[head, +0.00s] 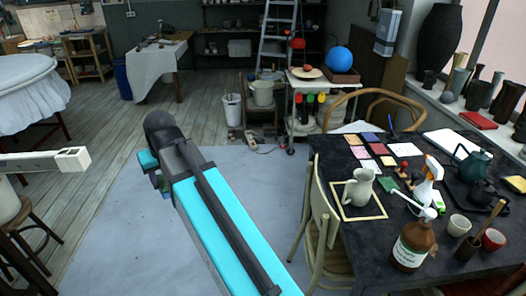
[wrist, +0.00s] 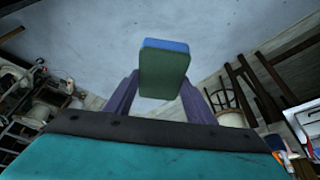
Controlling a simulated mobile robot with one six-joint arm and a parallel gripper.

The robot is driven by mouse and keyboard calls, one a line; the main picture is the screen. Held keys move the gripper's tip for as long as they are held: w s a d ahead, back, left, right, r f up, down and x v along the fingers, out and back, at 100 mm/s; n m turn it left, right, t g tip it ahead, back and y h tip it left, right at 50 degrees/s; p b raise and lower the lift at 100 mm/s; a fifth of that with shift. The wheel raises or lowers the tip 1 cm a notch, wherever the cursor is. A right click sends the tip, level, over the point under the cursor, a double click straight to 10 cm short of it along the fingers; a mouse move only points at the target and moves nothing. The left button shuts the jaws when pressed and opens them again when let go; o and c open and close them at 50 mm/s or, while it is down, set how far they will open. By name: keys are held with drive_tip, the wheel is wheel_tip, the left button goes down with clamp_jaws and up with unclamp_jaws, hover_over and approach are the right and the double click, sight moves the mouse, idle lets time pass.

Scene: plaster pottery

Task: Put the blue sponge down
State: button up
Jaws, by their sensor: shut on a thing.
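The blue sponge (wrist: 165,68) is held between the two purple fingers of my gripper (wrist: 160,82) in the wrist view. It has a thin blue face at its upper edge and a dark green body. My gripper is shut on it, with pale grey floor behind. In the head view my arm reaches out over the pale floor cloth, left of the dark table. My gripper and the sponge are mostly hidden there behind the arm.
The dark table (head: 322,150) at right holds a cream jug (head: 359,188) in a yellow frame, colored cards, a spray bottle (head: 427,185), a brown bottle (head: 412,246) and a teapot (head: 472,163). A chair (head: 322,215) stands at its left side. Floor around my arm is clear.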

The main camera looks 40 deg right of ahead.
drive_tip(key=s+f, duration=0.4)
drive_tip(key=f, duration=0.1)
drive_tip(key=shift+s+f, duration=0.2)
drive_tip(key=shift+f, duration=0.05)
drive_tip(key=shift+s, duration=0.1)
